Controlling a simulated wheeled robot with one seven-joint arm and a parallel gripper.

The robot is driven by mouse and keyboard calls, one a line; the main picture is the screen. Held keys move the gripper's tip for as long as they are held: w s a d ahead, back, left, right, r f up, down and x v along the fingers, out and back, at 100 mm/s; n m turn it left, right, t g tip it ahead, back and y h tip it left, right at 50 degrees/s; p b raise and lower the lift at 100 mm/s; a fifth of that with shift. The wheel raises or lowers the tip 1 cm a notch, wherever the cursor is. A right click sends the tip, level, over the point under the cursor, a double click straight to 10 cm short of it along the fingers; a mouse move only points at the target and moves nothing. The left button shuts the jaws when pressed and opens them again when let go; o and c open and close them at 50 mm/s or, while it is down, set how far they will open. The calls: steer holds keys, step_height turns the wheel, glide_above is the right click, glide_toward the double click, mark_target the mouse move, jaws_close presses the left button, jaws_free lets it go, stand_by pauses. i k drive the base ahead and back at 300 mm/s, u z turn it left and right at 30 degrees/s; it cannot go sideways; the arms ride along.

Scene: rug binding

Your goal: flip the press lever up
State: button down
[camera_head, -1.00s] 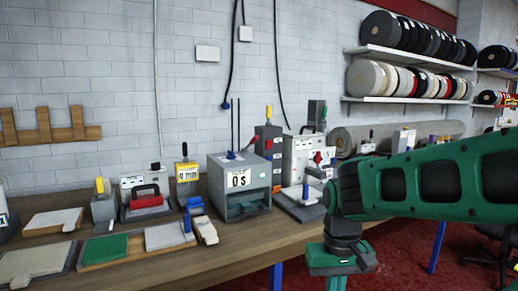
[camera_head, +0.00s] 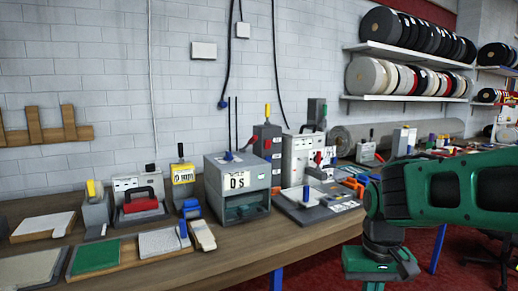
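I cannot tell for certain which lever is the press lever. A light grey machine (camera_head: 298,160) at the middle of the bench carries a red lever (camera_head: 318,157) on its side, with a flat grey base plate (camera_head: 322,207) and a blue-topped post in front. A dark grey unit (camera_head: 262,138) left of it has a small red lever (camera_head: 267,144) and a yellow-topped handle. My gripper (camera_head: 374,286) hangs at the lower right, in front of the bench edge and apart from both machines. Its fingertips are cut off by the bottom edge, so its opening is hidden.
A grey box (camera_head: 237,187) stands left of the light grey machine. Further left are a red-handled device (camera_head: 141,203), a green pad (camera_head: 96,254) and several plates. Orange items (camera_head: 352,186) lie right of the machine, near my arm. Rolls fill the wall shelves (camera_head: 400,98).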

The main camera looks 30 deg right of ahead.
mark_target(254, 138)
steer(key=i, duration=1)
